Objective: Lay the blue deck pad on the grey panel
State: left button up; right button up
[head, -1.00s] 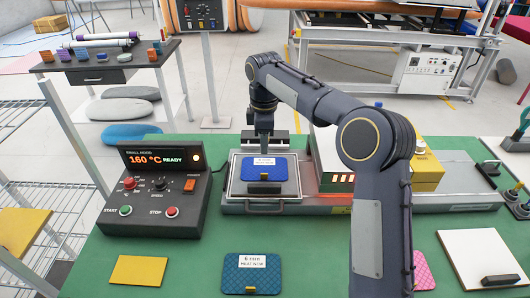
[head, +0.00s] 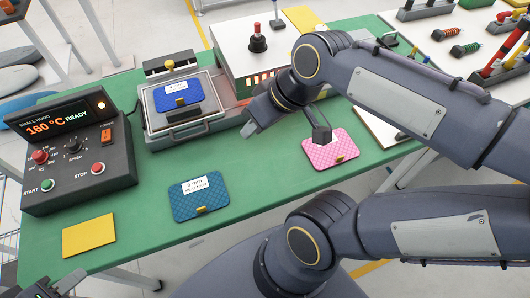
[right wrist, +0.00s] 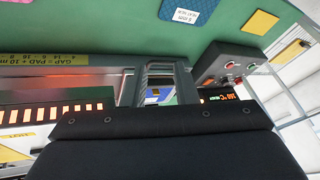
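A bright blue pad (head: 180,95) with a white label and yellow tab lies flat in the grey heater tray (head: 150,122). A darker blue pad (head: 201,196), also labelled, lies on the green table in front. No panel is clearly grey; a pale panel (head: 378,124) lies at the right, partly behind my arm. My right gripper (head: 286,129) is open and empty, right of the tray and clear of the bright blue pad, which shows small between its fingers in the right wrist view (right wrist: 160,92). My left gripper (head: 62,284) is cut off at the lower left; its opening is unclear.
The control box (head: 75,150) reads 160 °C READY. A pink pad (head: 330,150) lies below my right gripper, and a yellow card (head: 88,236) at the front left. A white-topped box (head: 262,75) stands behind. Bare green table lies between the pads.

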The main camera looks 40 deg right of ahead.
jog(key=s+a+f+m+t, duration=0.1)
jog(key=s+f+m, duration=0.2)
jog(key=s+f, duration=0.1)
jog(key=shift+s+a, duration=0.35)
jog(key=shift+a, duration=0.05)
